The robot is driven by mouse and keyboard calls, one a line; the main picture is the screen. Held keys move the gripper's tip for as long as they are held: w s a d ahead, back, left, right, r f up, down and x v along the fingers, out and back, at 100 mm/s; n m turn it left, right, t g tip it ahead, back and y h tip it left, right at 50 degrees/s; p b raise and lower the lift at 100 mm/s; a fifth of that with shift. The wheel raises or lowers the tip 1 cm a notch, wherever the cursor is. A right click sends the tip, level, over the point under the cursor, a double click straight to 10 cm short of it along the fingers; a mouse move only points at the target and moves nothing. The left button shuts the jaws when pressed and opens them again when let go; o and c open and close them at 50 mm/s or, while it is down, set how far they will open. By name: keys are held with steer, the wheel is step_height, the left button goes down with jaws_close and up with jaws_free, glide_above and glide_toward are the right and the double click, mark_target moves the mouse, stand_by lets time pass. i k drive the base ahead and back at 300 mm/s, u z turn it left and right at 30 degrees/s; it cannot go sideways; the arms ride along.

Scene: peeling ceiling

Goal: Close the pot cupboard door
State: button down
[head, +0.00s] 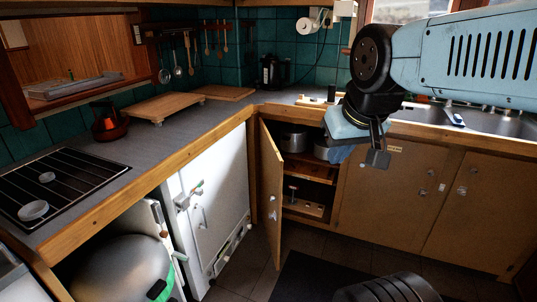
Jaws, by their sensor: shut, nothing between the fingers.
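The pot cupboard door (271,190) is a tan wooden panel. It stands open in the middle of the head view, swung out from the left side of the cupboard opening, with small fittings on it. Inside the pot cupboard (310,172) are metal pots on the upper shelf, one of them a grey pot (293,139). A lower shelf holds small items. My gripper (378,159) hangs to the right of the opening, in front of the closed doors' left part, with its fingers shut and empty. It is apart from the open door. The arm hides part of the counter.
A white fridge (218,207) stands left of the open door. Closed cupboard doors (395,190) lie to the right under the sink (480,120). A dark mat (305,278) lies on the floor. A hob (62,185) and wooden boards (160,105) are on the left counter.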

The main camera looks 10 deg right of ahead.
mark_target(271, 162)
steer(key=z, duration=0.05)
steer(key=i, duration=1)
steer(key=u, duration=0.05)
